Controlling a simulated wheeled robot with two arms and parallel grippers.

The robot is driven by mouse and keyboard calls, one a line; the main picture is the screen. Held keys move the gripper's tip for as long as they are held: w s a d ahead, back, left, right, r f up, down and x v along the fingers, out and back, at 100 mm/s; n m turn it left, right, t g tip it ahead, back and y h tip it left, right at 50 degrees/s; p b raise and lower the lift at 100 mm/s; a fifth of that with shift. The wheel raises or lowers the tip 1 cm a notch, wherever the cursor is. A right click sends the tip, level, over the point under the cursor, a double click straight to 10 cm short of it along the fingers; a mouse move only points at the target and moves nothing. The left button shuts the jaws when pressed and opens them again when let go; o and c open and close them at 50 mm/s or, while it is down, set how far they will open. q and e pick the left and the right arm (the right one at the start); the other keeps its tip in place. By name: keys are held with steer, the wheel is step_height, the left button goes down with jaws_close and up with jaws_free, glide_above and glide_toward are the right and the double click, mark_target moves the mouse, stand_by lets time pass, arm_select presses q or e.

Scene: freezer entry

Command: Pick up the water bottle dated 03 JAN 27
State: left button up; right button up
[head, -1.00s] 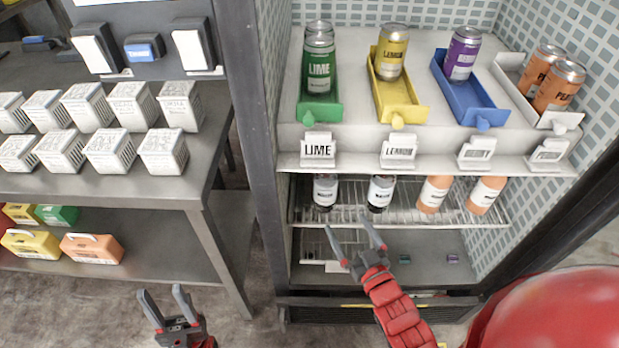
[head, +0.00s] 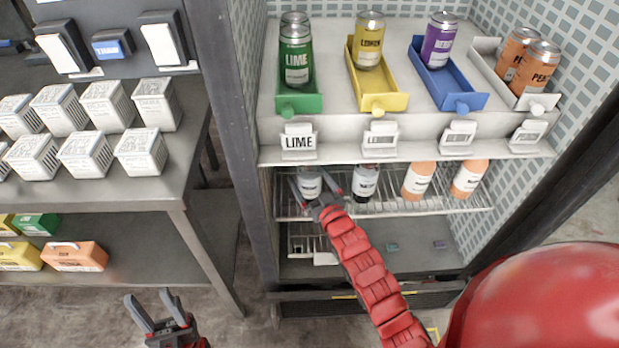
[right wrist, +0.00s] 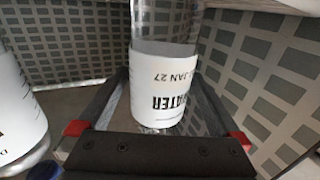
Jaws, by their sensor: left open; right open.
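A clear water bottle (head: 309,182) with a white label stands at the left end of the wire shelf. In the right wrist view the bottle (right wrist: 165,85) shows upside-down "WATER" and "JAN 27"; I cannot clearly read the day. My right gripper (head: 316,177) is open, with its fingers on either side of this bottle and gaps showing between them and it. A second white-labelled bottle (head: 365,184) stands to its right; part of a labelled bottle (right wrist: 18,115) shows at the left in the wrist view. My left gripper (head: 149,297) is open and empty, low in front of the steel table.
Two orange bottles (head: 418,181) stand farther right on the wire shelf (head: 395,206). Just above, a white shelf (head: 410,147) carries cans in coloured trays and flavour tags. The freezer's left post (head: 240,150) is close to my right gripper. White boxes sit on the steel table (head: 180,190).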

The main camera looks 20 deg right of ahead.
jaws_close()
stand_by(0.5)
steer(key=shift+r, duration=0.1)
